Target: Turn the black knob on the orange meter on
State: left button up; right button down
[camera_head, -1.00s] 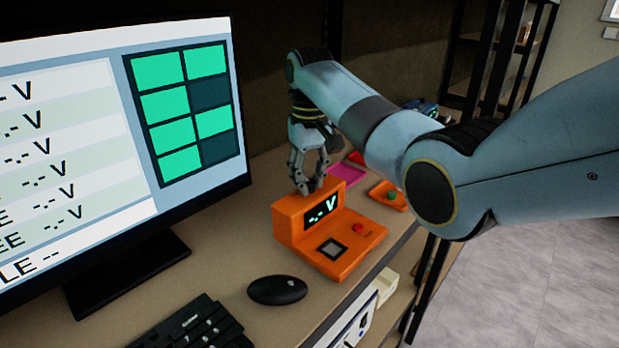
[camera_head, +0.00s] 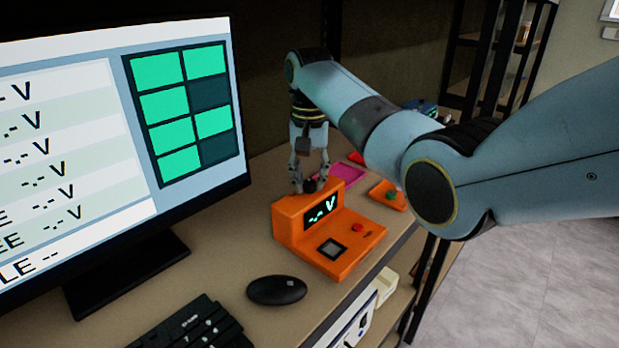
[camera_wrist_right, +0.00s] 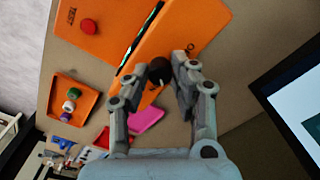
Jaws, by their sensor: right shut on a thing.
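The orange meter (camera_head: 290,222) stands on the desk in the head view, its display showing "-.- V" in green. It also shows in the right wrist view (camera_wrist_right: 175,30). The black knob (camera_wrist_right: 159,71) is on top of the meter, between the fingertips of my right gripper (camera_wrist_right: 160,75). In the head view my right gripper (camera_head: 309,183) points down onto the meter's top and is shut on the knob (camera_head: 310,185). My left gripper is in neither view.
A monitor (camera_head: 240,100) stands at the left. A black mouse (camera_head: 277,290) and a keyboard (camera_head: 195,328) lie in front of the meter. A small orange tray (camera_head: 376,191) and a pink item (camera_head: 346,174) lie beyond it. The desk's edge runs close along the right.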

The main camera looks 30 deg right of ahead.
aim_at(309, 181)
dwell(0.3)
jog(key=c, duration=1.1)
grip_release()
jog(key=shift+r, duration=0.1)
notch_tip(309, 181, up, 7)
jog(key=shift+r, duration=0.15)
